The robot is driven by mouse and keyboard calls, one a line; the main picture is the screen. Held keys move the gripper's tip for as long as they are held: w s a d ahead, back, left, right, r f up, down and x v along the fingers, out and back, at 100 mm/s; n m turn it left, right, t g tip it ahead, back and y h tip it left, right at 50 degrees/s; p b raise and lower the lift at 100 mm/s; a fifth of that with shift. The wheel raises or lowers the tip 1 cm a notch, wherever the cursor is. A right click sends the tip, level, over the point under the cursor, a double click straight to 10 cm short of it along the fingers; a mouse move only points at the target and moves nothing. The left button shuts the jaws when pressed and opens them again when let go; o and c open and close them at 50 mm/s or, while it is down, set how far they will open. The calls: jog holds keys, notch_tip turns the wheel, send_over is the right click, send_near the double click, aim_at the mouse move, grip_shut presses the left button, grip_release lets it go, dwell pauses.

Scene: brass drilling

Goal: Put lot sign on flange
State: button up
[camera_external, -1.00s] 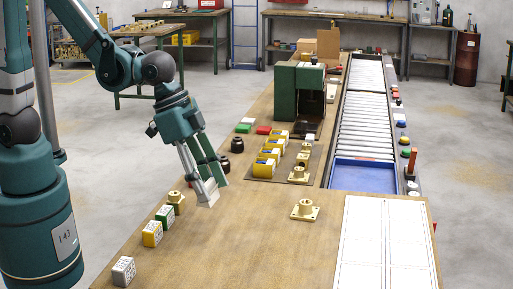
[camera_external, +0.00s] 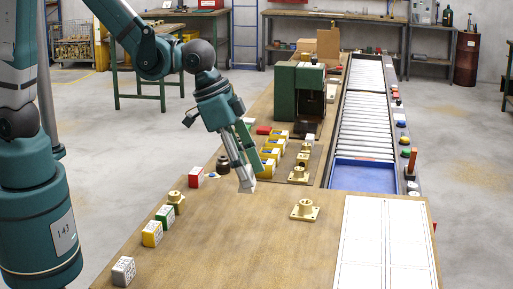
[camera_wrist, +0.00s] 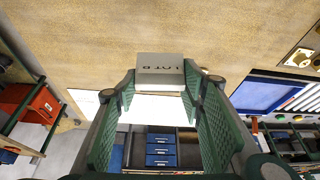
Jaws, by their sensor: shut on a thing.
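The lot sign (camera_wrist: 160,68) is a small pale block with dark lettering that appears upside down in the wrist view. My gripper (camera_external: 245,184) is shut on it and holds it above the wooden bench. In the wrist view the sign sits between the green finger pads. A brass flange (camera_external: 304,210) with a square base and raised round hub stands alone on the bench, right of and nearer than my gripper in the external view. The gripper is apart from it. A brass piece with a square base (camera_wrist: 300,57) shows at the upper right of the wrist view.
Several marked blocks, including a green one (camera_external: 165,214) and a white one (camera_external: 123,270), line the bench's left edge. More brass parts and yellow blocks (camera_external: 268,160) stand behind. A blue tray (camera_external: 362,173) and white sheet (camera_external: 387,245) lie right. The bench front is clear.

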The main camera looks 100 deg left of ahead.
jog(key=w+a+r+n+y+p, duration=0.1)
jog(key=w+a+r+n+p, duration=0.1)
jog(key=w+a, duration=0.9)
jog(key=shift+w+n+p, duration=0.45)
jog(key=shift+w+n, duration=0.25)
jog(key=shift+w, duration=0.5)
jog(key=shift+f, duration=0.1)
send_over(306, 202)
jog(key=shift+a+f, duration=0.1)
jog(key=shift+f, duration=2.75)
jog(key=shift+f, duration=2.05)
jog(key=shift+f, duration=0.2)
jog(key=o, duration=0.9)
